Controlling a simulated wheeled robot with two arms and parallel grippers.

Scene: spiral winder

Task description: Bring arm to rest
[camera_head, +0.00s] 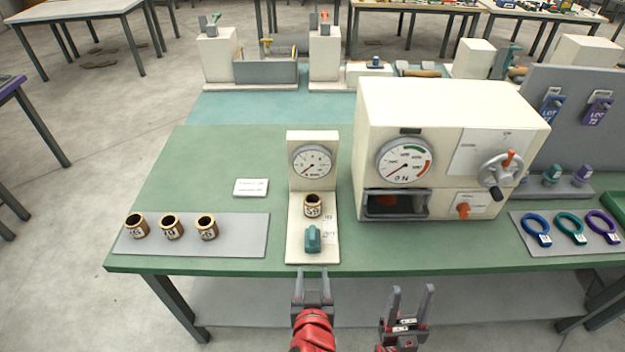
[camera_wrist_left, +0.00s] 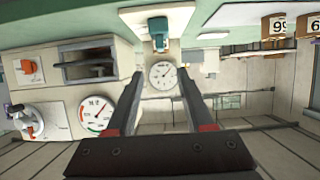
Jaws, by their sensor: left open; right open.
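My left gripper (camera_head: 313,283), on a red arm, is at the table's front edge, just in front of the small dial stand (camera_head: 312,225). Its jaws are apart with nothing between them. In the left wrist view the two fingers of the left gripper (camera_wrist_left: 163,90) are spread, with the stand's teal block (camera_wrist_left: 158,32) and round dial (camera_wrist_left: 163,75) beyond them. My right gripper (camera_head: 411,300) is right of the left one, in front of the table edge. Its two fingers point up, apart and empty.
The green table (camera_head: 200,165) carries a large cream machine (camera_head: 450,120) with a dial and a crank (camera_head: 500,170). A brown-banded cup (camera_head: 312,205) sits on the dial stand. Similar cups (camera_head: 171,228) stand on a grey mat at left; coloured rings (camera_head: 570,228) lie at right.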

